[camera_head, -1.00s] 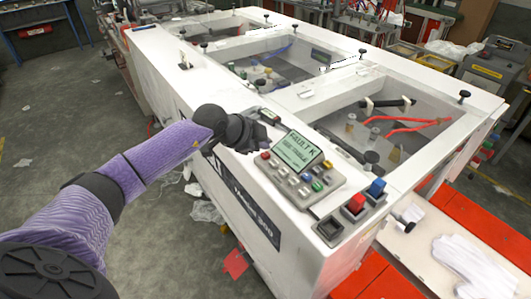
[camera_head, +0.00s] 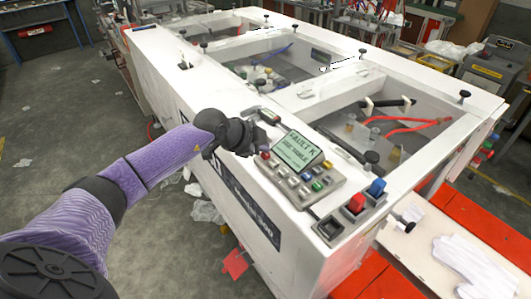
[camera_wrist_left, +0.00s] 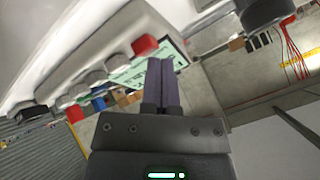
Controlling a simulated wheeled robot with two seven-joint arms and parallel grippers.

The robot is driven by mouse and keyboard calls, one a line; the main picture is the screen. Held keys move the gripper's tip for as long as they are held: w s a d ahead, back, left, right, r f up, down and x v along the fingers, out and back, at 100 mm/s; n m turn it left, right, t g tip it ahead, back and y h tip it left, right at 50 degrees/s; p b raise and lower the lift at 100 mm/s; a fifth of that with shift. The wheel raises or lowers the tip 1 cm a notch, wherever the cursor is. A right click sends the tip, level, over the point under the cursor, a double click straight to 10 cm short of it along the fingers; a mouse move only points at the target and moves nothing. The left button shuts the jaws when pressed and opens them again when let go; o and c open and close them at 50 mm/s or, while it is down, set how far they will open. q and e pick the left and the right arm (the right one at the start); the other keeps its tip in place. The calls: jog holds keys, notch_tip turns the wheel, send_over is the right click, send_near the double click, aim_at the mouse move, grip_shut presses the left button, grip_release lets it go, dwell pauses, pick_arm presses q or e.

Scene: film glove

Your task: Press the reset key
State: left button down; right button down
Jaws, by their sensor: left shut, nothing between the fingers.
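A grey control panel (camera_head: 327,186) with a tilted green display (camera_head: 297,151) sits on the machine's near edge. The display shows "FAULT K" and a smaller line. Below it are several keys: a red key (camera_head: 265,155) at the left end, grey keys, and green, blue and yellow ones. No key label is legible, so I cannot tell which is reset. My left gripper (camera_head: 258,145) is close to the panel's left end, beside the red key. In the left wrist view its fingers (camera_wrist_left: 161,65) are shut and empty, with the red key (camera_wrist_left: 145,45) just left of the tips. Contact is unclear. My right gripper is out of view.
A red button (camera_head: 356,202) and a blue button (camera_head: 377,187) stand on a box right of the panel. The white machine (camera_head: 215,95) has open bays and black knobs. A white glove (camera_head: 465,265) lies at the lower right.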

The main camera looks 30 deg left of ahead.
aim_at(262, 155)
pick_arm(q)
jog(key=shift+f, duration=0.4)
jog(key=shift+r, duration=0.1)
dwell(0.4)
jog(key=shift+r+p, duration=0.8)
jog(key=shift+p, duration=0.15)
notch_tip(262, 155, up, 5)
jog(key=p, duration=0.5)
jog(key=shift+r+p, duration=0.1)
jog(key=shift+p, duration=0.3)
